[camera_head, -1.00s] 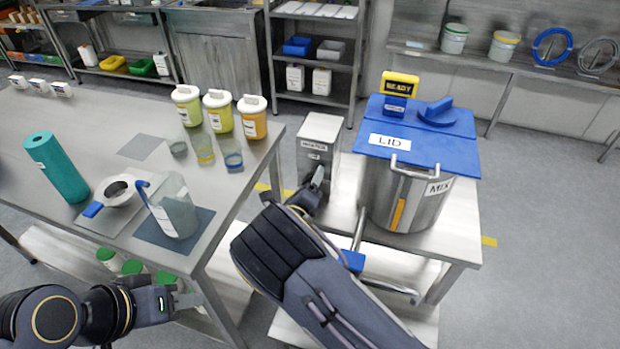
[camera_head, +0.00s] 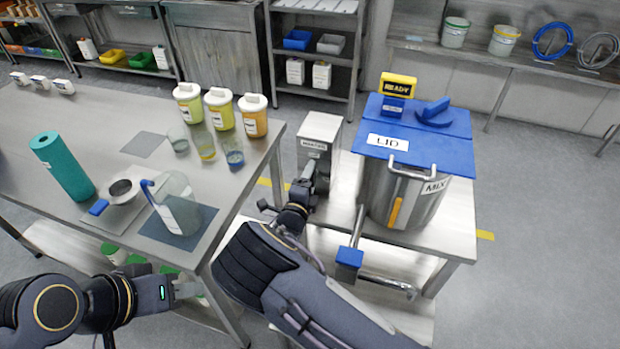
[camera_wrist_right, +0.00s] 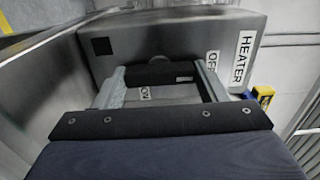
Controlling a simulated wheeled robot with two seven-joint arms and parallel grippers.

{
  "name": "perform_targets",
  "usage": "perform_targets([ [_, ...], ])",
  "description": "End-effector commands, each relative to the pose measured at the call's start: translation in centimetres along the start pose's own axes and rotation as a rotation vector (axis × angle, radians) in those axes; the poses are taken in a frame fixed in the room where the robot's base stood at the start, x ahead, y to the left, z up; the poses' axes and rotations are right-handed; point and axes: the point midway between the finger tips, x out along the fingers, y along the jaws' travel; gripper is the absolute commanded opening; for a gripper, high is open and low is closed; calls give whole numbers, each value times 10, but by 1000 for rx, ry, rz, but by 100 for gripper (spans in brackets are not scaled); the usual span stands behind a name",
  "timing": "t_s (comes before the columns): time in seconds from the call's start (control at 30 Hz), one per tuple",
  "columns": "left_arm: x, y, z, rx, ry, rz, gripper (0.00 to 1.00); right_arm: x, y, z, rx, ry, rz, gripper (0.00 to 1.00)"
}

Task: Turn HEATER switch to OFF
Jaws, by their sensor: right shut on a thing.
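The HEATER box (camera_head: 320,138) is a grey metal housing on the right-hand stand. In the right wrist view its face (camera_wrist_right: 190,35) carries HEATER, OFF and ON labels. The black switch handle (camera_wrist_right: 160,73) lies crosswise there, its right end near the OFF label (camera_wrist_right: 212,62), with the ON label (camera_wrist_right: 146,93) below it. My right gripper (camera_wrist_right: 160,85) has one finger at each end of the handle and is shut on it. In the head view my right gripper (camera_head: 305,190) is at the front of the box. My left gripper (camera_head: 185,288) is low at the left, away from the box; its jaw gap is unclear.
A steel mixing pot (camera_head: 403,200) with a blue lid (camera_head: 425,145) stands right of the box. A pipe with a blue handle (camera_head: 349,257) projects in front. The left table (camera_head: 95,110) holds jars, beakers, a pitcher and a teal cylinder.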

Motion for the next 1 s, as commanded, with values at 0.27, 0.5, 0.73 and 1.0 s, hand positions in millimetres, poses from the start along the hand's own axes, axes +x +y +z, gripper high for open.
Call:
perform_targets([
  [0.27,0,0,0,0,0,0,36,-1,1,1,-13,-2,2,43],
  [0.5,0,0,0,0,0,0,36,-1,1,1,-14,-2,2,73],
  [0.73,0,0,0,0,0,0,36,0,1,0,-11,-1,1,87],
  [1.0,2,-1,1,0,0,0,36,-10,1,1,-10,-2,2,87],
])
